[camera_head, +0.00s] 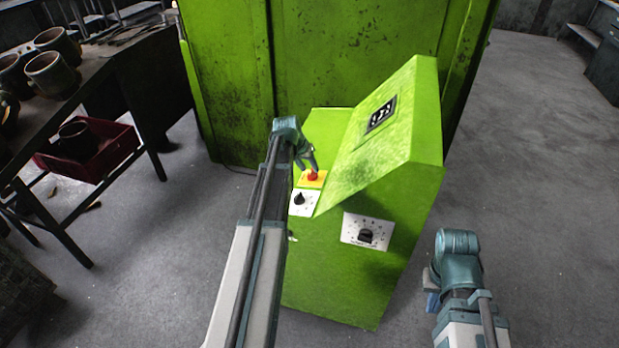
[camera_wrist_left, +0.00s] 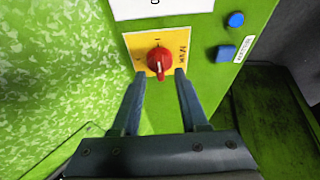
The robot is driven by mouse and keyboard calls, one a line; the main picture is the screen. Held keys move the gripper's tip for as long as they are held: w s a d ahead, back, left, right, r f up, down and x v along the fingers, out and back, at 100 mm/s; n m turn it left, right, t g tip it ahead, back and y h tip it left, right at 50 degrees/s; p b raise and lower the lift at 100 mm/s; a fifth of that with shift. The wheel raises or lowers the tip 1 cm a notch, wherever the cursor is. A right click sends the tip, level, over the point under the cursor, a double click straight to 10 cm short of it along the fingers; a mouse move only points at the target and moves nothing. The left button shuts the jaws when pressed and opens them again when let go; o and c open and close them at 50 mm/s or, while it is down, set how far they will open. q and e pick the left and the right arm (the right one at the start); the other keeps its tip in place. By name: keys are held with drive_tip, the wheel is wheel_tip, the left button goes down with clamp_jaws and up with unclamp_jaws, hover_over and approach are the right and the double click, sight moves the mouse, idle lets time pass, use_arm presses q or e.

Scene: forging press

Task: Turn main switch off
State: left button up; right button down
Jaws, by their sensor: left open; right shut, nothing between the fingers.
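The red rotary switch (camera_wrist_left: 159,60) sits on a yellow plate (camera_wrist_left: 134,41) on the green panel in the left wrist view. Its white mark points down in that picture. In the head view a red knob (camera_head: 312,175) shows on a yellow plate at the left side of the green console. My left gripper (camera_wrist_left: 160,77) is open, with one fingertip on each side of the red switch. Contact cannot be told. In the head view my left gripper (camera_head: 309,164) is right by the knob. My right gripper (camera_head: 432,298) is shut and empty, to the right of the console.
The green console (camera_head: 395,215) also carries a white plate with a black knob (camera_head: 300,199) and another dial (camera_head: 366,236). Blue buttons (camera_wrist_left: 225,52) are right of the switch in the wrist view. A dark table (camera_head: 125,55) stands left.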

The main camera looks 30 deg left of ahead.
use_arm(q)
drive_tip(key=shift+b+x, duration=0.4)
drive_tip(key=shift+x, duration=0.45)
clamp_jaws()
